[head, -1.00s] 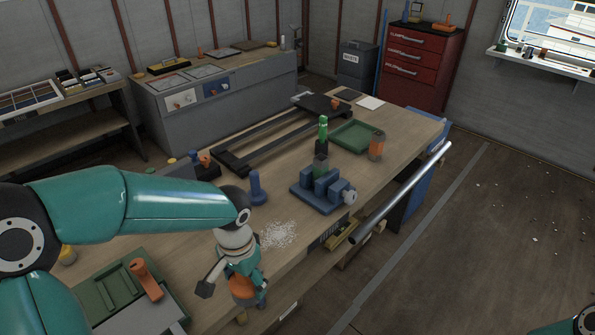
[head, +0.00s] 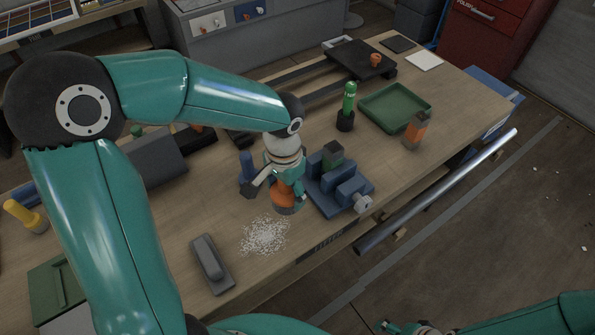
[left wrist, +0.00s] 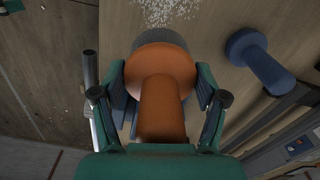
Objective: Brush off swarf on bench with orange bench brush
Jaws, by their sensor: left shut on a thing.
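The pale, speckled patch of swarf (head: 264,236) lies on the wooden bench (head: 300,262) near its front edge. It also shows at the top of the left wrist view (left wrist: 165,10). My left gripper (head: 284,188) is shut on the orange bench brush (head: 283,197), beside the swarf on the vise side. In the left wrist view the brush's orange handle (left wrist: 160,108) sits between the fingers, with its grey bristle end toward the swarf. I cannot tell whether the bristles touch the bench. Part of my right gripper (head: 405,327) shows at the bottom edge; its fingers are unclear.
A blue vise (head: 345,190) stands close right of the brush. A blue post-shaped tool (head: 246,168) is just behind it. A grey block (head: 211,264) lies left of the swarf.

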